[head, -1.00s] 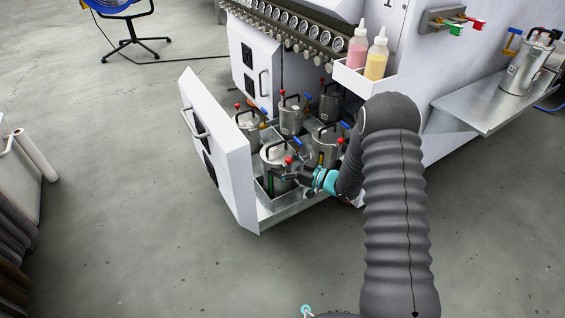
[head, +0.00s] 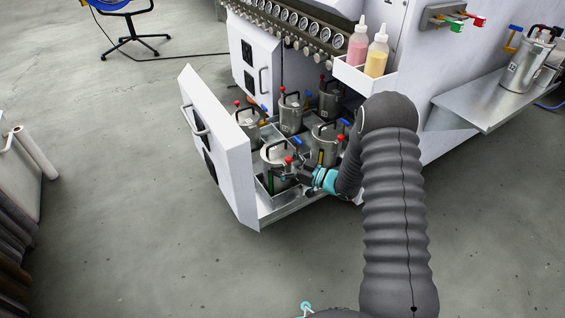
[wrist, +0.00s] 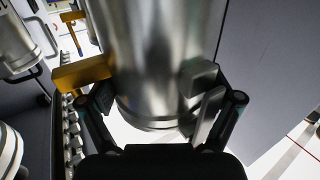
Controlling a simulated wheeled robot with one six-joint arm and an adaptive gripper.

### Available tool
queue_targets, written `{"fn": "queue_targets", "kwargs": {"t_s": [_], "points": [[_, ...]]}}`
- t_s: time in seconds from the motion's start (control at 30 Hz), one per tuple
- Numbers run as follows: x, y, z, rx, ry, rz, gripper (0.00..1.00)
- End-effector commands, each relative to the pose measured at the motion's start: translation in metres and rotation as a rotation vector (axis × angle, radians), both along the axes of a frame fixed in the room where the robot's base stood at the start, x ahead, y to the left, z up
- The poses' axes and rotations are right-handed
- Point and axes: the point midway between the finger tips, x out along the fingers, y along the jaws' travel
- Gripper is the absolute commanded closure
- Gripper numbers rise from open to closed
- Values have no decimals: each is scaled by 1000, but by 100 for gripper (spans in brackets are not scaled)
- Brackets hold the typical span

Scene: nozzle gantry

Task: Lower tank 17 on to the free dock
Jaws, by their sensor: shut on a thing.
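A steel tank (head: 272,155) with a black handle and a red knob is in my gripper (head: 291,174), at the front corner of the pulled-out drawer (head: 282,212). I take it for tank 17, but its number cannot be read. My gripper is shut on its side from the right. In the wrist view the tank (wrist: 155,50) fills the space between the fingers (wrist: 150,90), upright, its rounded lower edge in view. The dock under it is hidden in the head view; whether the base touches anything cannot be told.
Several other tanks (head: 290,115) stand close behind and beside the held one. The white drawer front (head: 220,145) rises close on its left. Tank 12 (head: 525,62) stands on a side shelf (head: 480,108). Two bottles (head: 376,58) sit in a white holder above the drawer.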

Motion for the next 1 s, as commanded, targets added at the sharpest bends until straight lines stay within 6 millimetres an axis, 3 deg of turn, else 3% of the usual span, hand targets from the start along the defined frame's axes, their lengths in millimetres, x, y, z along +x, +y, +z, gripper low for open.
{"fn": "queue_targets", "kwargs": {"t_s": [0.07, 0.47, 0.67, 1.0], "points": [[1, 0, 4, 4, -8, 0, 0], [-2, -3, -2, -3, 4, -1, 0], [-12, -28, 0, -1, 2, -4, 0], [-40, -86, 1, 2, -2, -4, 0]]}}
